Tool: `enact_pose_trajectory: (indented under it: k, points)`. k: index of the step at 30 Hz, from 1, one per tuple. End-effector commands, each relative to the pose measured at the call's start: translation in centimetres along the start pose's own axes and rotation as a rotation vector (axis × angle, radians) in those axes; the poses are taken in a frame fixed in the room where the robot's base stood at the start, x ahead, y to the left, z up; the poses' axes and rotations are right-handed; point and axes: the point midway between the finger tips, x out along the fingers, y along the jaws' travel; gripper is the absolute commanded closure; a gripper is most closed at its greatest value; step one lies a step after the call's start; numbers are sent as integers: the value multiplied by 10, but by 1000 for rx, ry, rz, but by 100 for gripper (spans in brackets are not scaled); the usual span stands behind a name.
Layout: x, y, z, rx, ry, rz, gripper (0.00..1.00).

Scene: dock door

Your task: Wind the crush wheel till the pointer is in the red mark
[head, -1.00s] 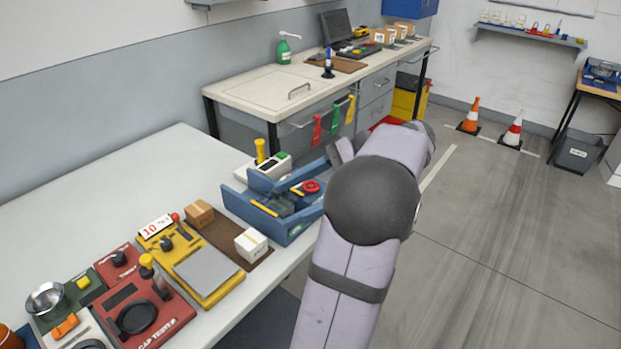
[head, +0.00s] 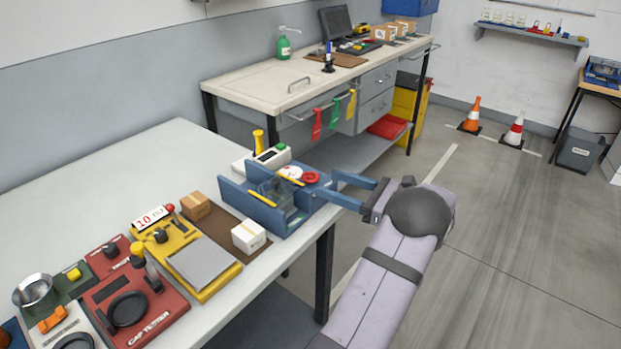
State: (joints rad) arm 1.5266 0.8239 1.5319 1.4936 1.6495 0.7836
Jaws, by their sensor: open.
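The crush tester is a blue open-topped frame (head: 262,212) at the right end of the near bench in the head view. A red wheel (head: 311,177) sits at its right end, next to a small white dial with red on it (head: 291,172). The pointer is too small to make out. My gripper (head: 328,183) is open and empty, with its two long blue fingers reaching left towards the wheel. The fingertips are close to the wheel and the frame's right end; I cannot tell whether they touch.
A white box (head: 248,237) and a brown box (head: 195,206) stand left of the frame on a brown mat. A yellow scale (head: 182,255) and a red cap tester (head: 135,305) stand further left. A white device (head: 268,158) stands behind the frame.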

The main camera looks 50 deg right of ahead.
Motion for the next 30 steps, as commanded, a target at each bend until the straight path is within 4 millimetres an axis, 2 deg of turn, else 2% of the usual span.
enact_pose_trajectory:
  k: [18, 30]
  points:
    - [66, 1, 1, 0, 1, 3, 44]
    - [72, 1, 0, -1, 1, 2, 44]
